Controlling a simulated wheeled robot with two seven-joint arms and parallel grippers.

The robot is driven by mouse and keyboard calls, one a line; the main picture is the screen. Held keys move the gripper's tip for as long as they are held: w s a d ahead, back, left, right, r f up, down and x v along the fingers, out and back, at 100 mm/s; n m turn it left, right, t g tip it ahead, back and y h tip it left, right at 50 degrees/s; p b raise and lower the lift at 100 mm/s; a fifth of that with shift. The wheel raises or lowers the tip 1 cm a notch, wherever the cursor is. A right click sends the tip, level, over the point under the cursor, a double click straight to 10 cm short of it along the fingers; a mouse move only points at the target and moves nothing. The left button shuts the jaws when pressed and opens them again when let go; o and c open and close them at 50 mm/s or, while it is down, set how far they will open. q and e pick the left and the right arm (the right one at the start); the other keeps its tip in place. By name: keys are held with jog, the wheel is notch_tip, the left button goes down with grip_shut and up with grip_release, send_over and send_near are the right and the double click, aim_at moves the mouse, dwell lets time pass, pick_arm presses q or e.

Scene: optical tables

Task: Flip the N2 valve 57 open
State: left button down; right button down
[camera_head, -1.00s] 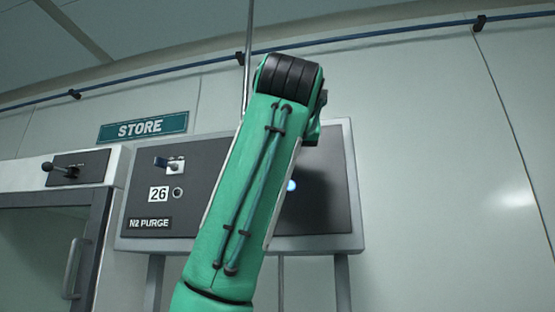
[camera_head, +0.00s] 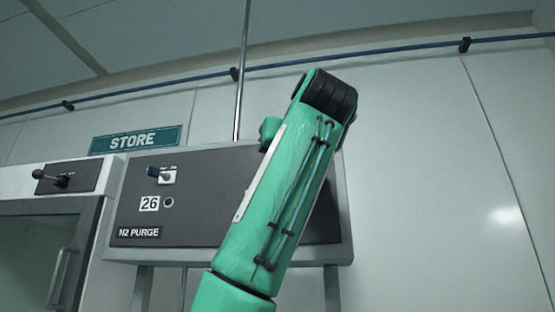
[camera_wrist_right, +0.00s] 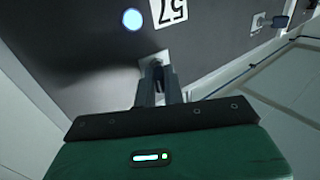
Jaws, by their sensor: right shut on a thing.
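In the right wrist view my right gripper (camera_wrist_right: 160,88) is shut on the dark lever of valve 57, in front of its white plate (camera_wrist_right: 151,61). The label 57 (camera_wrist_right: 168,11) appears upside down above it. A round light (camera_wrist_right: 132,20) beside the label glows pale blue. In the head view my right arm hides valve 57, its label and the gripper. The N2 PURGE panel (camera_head: 205,215) shows to the left of the arm. My left gripper is in neither view.
Valve 26 (camera_head: 162,175), with a blue-tipped lever, sits on the panel's left side above a dark indicator (camera_head: 168,202). A STORE sign (camera_head: 136,140) and a cabinet with a lever (camera_head: 60,180) stand left. The wall at right is clear.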

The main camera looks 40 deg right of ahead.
jog(key=c, duration=1.5)
grip_release()
jog(key=shift+s, duration=0.1)
jog(key=b+v, duration=0.6)
jog(key=v, duration=0.7)
jog(key=shift+s, duration=0.4)
jog(key=shift+a+r, duration=0.1)
jog(key=shift+r, duration=0.05)
